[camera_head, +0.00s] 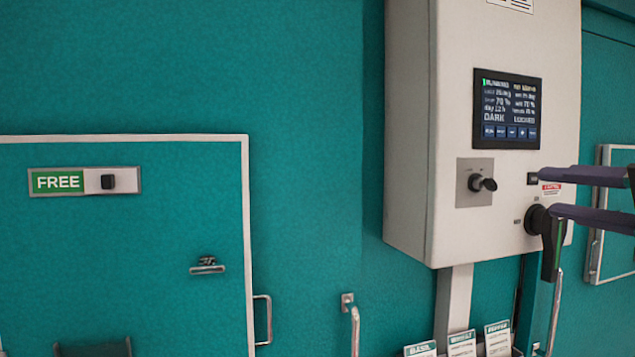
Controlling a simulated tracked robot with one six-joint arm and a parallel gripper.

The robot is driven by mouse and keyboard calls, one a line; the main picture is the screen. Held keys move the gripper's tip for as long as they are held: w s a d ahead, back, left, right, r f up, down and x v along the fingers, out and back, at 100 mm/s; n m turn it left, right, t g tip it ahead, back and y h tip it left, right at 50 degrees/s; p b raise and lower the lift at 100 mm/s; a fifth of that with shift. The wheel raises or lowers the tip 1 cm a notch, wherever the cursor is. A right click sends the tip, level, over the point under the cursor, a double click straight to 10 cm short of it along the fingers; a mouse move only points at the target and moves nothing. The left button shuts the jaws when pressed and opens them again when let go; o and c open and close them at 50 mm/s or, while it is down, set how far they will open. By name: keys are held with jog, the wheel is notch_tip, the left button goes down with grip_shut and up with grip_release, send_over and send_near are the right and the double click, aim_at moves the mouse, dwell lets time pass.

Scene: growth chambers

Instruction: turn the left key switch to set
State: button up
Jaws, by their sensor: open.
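The key switch (482,183) sits on a square metal plate (463,198) at the lower left of the white control box. Its black key sticks out and points slightly right; any position labels on it are too small to read. My gripper (546,192) comes in from the right edge with its two dark purple fingers apart, one above the other. Only this one key switch shows.
The white control box (410,130) carries a screen (507,110) reading DARK above the switch. A black rotary handle (545,222) is close by the lower finger. Small label cards (461,343) stand below. A teal door (120,250) marked FREE is at left.

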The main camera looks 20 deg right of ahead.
aim_at(493, 183)
jog(key=shift+w, duration=0.1)
jog(key=shift+w+a, duration=0.2)
jog(key=shift+w, duration=6.65)
jog(key=shift+c, duration=0.2)
jog(key=shift+f, duration=0.1)
jog(key=c, duration=0.9)
jog(key=shift+d, duration=0.2)
grip_shut()
jog(key=shift+a, duration=0.1)
